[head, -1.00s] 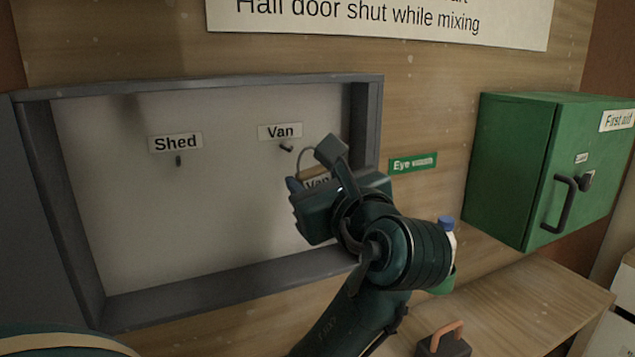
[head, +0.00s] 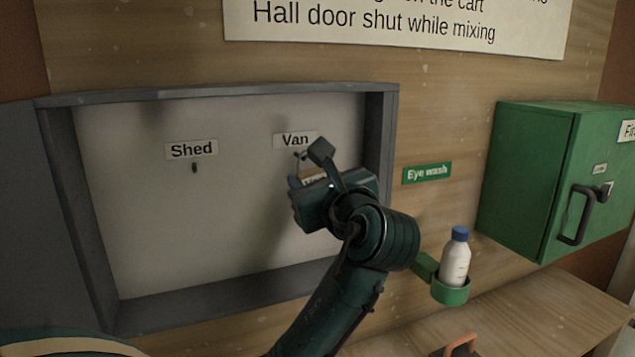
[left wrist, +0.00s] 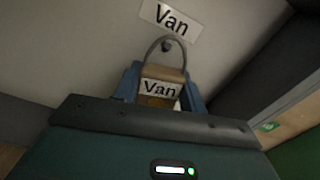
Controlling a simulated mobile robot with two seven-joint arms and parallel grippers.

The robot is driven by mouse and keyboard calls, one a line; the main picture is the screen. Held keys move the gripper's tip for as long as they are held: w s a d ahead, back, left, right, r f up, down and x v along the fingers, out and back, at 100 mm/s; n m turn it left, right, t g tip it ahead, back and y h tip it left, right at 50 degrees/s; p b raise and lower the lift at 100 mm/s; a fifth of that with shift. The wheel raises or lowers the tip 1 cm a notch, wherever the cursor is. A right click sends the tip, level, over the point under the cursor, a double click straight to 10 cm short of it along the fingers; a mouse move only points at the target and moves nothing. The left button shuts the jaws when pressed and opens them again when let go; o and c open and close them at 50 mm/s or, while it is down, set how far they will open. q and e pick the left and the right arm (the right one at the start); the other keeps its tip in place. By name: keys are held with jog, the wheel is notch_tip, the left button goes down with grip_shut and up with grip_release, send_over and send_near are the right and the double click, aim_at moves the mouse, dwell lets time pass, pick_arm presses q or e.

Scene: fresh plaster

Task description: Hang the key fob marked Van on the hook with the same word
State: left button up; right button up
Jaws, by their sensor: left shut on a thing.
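The Van key fob (left wrist: 159,88) is tan with a white label and a thin wire ring on top. My left gripper (head: 308,168) is shut on it, with a finger on each side. The fob (head: 313,180) is partly hidden by the gripper in the head view. The Van hook (left wrist: 166,46) is a small dark peg under the Van label (head: 296,140). In the left wrist view the hook shows inside the upper part of the ring; I cannot tell whether the ring is around it or only in front. My right gripper is not in view.
The shallow grey-framed key cabinet (head: 220,96) also has an empty Shed hook (head: 194,168). To the right are an Eye wash sign (head: 427,173), a bottle (head: 456,262) in a green holder (head: 451,292), and a green first aid box (head: 520,180).

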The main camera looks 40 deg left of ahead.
pick_arm(q)
jog(key=shift+w+a, duration=0.25)
jog(key=shift+a, duration=0.25)
jog(key=shift+w+a+f, duration=0.3)
jog(key=shift+a+f, duration=0.1)
jog(key=shift+a, duration=0.2)
jog(key=o, duration=1.1)
jog(key=shift+c, duration=0.2)
jog(key=b+v, duration=0.1)
jog(key=v, duration=1.2)
jog(key=shift+s+d, duration=0.1)
